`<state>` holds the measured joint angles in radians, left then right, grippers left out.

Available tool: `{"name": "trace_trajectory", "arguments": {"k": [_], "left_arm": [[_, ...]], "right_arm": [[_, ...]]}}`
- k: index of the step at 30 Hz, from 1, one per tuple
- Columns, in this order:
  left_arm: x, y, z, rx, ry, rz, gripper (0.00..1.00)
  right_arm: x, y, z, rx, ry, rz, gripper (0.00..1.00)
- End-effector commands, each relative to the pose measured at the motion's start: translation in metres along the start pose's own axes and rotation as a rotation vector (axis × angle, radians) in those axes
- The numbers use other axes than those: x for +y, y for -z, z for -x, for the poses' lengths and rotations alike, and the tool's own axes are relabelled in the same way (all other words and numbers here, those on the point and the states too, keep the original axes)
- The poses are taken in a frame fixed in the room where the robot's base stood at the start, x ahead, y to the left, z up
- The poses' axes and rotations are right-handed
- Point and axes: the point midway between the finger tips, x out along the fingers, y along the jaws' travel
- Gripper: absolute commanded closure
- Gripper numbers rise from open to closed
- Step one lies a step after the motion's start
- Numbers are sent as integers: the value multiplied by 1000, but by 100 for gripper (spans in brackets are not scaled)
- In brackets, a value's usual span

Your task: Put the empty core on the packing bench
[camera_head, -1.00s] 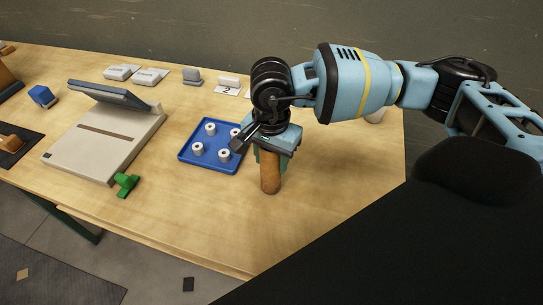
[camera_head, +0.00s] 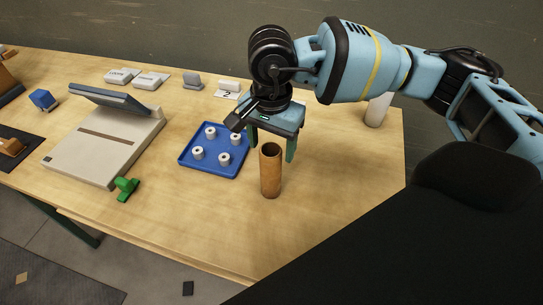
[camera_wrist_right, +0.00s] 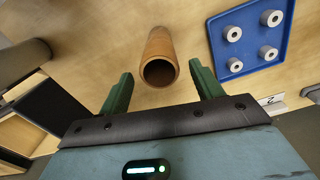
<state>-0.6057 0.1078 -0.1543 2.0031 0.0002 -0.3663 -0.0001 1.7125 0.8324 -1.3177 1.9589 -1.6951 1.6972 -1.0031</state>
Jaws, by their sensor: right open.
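The empty core (camera_head: 270,172) is a brown hollow tube standing upright on the wooden packing bench (camera_head: 330,190), near its front edge. Its open top end shows in the right wrist view (camera_wrist_right: 158,65). My right gripper (camera_head: 271,150) is open, its two green fingers apart, above and just behind the core. In the right wrist view the fingers (camera_wrist_right: 162,85) are to either side of the core's near end, with gaps on both sides. Nothing is held. My left gripper is not in view.
A blue tray (camera_head: 184,157) with several white rings lies left of the core. A grey device (camera_head: 80,158) with a tilted panel and a green clamp-like piece (camera_head: 124,188) are further left. A white cylinder (camera_head: 377,110) stands at the back right. The bench right of the core is clear.

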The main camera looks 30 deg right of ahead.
Motion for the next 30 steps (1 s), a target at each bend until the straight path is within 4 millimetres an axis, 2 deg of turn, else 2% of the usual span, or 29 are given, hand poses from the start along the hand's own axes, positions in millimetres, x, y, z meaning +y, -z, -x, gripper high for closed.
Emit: {"name": "trace_trajectory", "arguments": {"k": [1, 6, 12, 30], "left_arm": [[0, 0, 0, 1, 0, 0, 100], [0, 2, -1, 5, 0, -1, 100], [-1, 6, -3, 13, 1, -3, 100], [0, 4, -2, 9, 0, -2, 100]], "right_arm": [[-1, 0, 11, 1, 2, 1, 35], [-1, 0, 40, 1, 2, 1, 35], [0, 0, 57, 0, 0, 1, 35], [0, -1, 59, -4, -2, 2, 35]]}}
